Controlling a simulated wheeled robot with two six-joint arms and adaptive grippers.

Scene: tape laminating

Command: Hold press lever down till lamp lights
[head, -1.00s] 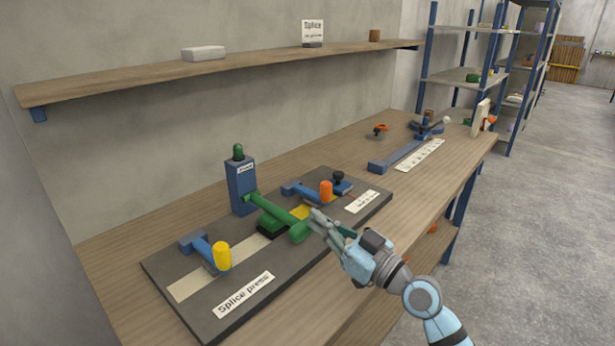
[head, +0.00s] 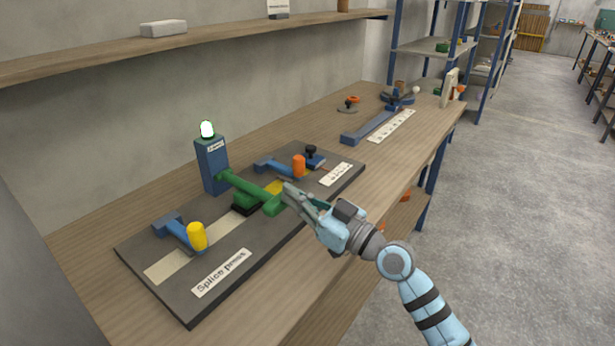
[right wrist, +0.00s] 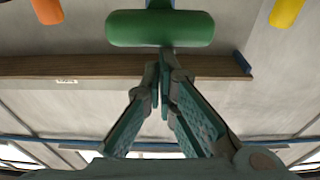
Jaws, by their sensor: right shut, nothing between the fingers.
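The green press lever (head: 247,187) reaches from the blue post (head: 212,166) out over the splice press board (head: 183,292). Its green crossbar handle (head: 274,205) lies at the front end, low over the board. In the right wrist view the shut fingertips (right wrist: 164,55) meet the middle of the green handle (right wrist: 160,29); exact contact is hard to tell. My left gripper is not in view.
A yellow-knobbed clamp (head: 197,236) and an orange-knobbed clamp (head: 299,166) flank the lever. A blue bar tool (head: 370,128) and a white label strip (head: 391,126) lie farther back. A wall shelf (head: 230,34) runs above. The bench front is clear.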

